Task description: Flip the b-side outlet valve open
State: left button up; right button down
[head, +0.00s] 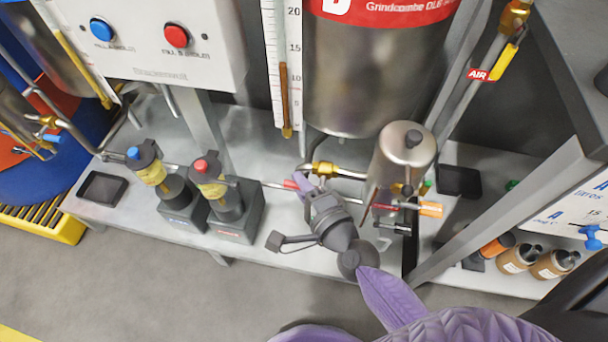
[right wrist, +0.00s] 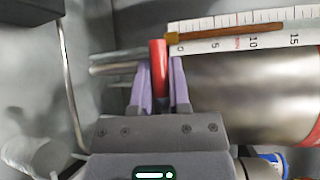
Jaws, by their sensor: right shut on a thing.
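The large steel tank (head: 360,75) with a red label hangs at the upper middle of the head view. A brass valve (head: 326,168) sits on the pipe under it. A red lever (head: 290,185) lies beside that valve, with only its end showing. My right gripper (head: 308,184) reaches in from below and is shut on the red lever, which stands between its purple fingers in the right wrist view (right wrist: 158,65). The fingers hide part of the lever and the joint with the valve. My left gripper is not in view.
A smaller steel canister (head: 402,155) stands close to the right of the gripper. Two pumps, blue-capped (head: 150,170) and red-capped (head: 215,185), stand to the left. A scale (head: 285,65) with a brown tube hangs above. A diagonal grey beam (head: 510,210) crosses at the right.

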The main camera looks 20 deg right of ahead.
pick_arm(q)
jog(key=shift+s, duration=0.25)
pick_arm(e)
jog(key=c, duration=0.6)
grip_release()
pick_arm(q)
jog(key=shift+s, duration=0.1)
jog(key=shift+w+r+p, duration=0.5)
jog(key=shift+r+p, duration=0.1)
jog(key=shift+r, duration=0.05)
pick_arm(e)
jog(key=v, duration=1)
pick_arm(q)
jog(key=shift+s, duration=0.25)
pick_arm(e)
jog(key=shift+f, duration=0.1)
